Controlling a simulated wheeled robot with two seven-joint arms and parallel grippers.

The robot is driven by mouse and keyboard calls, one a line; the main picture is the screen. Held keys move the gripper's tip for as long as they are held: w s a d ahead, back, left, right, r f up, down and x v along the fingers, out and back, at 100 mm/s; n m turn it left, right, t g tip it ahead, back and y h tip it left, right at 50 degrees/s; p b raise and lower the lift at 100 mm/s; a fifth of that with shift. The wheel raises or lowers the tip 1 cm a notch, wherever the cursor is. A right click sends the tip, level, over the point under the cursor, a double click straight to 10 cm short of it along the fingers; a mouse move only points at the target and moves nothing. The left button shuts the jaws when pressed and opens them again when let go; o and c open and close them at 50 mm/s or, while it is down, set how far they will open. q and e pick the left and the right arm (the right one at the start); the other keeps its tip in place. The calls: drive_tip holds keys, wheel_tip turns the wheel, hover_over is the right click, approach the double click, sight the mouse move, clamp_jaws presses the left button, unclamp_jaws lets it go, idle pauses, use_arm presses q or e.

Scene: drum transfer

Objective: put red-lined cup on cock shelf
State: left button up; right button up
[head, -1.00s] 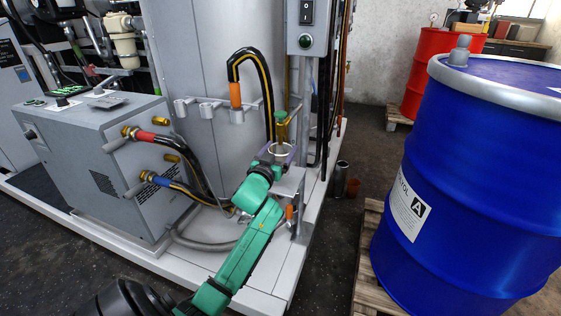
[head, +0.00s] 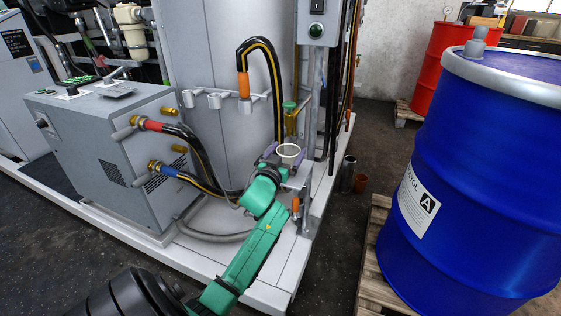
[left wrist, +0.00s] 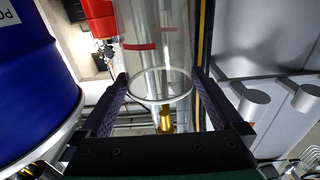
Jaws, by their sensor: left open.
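The clear cup (head: 288,151) shows its pale round rim under the brass cock (head: 291,120) with the green handle. In the left wrist view the see-through cup (left wrist: 160,99) shows a rim, and a red band (left wrist: 140,47) appears beyond it. The cup is at the small metal cock shelf (head: 302,183); whether its base rests there is hidden. My left gripper (head: 281,157) is open, with its dark fingers on either side of the cup; contact cannot be told. My right gripper is not in view.
A grey machine (head: 112,155) with hoses stands left. A blue drum (head: 480,190) on a pallet (head: 372,255) stands right. A metal cylinder (head: 348,174) and a brown pot (head: 361,183) stand on the floor behind the shelf. A black-yellow hose (head: 277,85) hangs beside the cock.

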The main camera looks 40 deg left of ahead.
use_arm(q)
drive_tip(key=p+v, duration=0.1)
drive_tip(key=v, duration=1)
drive_tip(key=s+d+f+m+g+h, duration=0.1)
drive_tip(key=s+d+f+g, duration=0.15)
drive_tip(key=f, duration=0.75)
drive_tip(key=s+d+f+g+h, duration=0.1)
drive_tip(key=d+f+g+h, duration=0.15)
drive_tip(key=f, duration=0.65)
drive_tip(key=s+d+f+m+g+h, duration=0.1)
drive_tip(key=s+d+f+g, duration=0.2)
drive_tip(key=f, duration=0.7)
drive_tip(key=s+d+f+m+g+h, duration=0.1)
drive_tip(key=s+d+f+g, duration=0.3)
drive_tip(key=s+f, duration=0.4)
drive_tip(key=s+d+f+m+g, duration=0.2)
drive_tip(key=s+d+f+g, duration=0.2)
drive_tip(key=s+f, duration=0.3)
drive_tip(key=shift+s+d+f+h, duration=0.35)
drive_tip(key=shift+s+d, duration=0.25)
drive_tip(key=shift+s, duration=0.05)
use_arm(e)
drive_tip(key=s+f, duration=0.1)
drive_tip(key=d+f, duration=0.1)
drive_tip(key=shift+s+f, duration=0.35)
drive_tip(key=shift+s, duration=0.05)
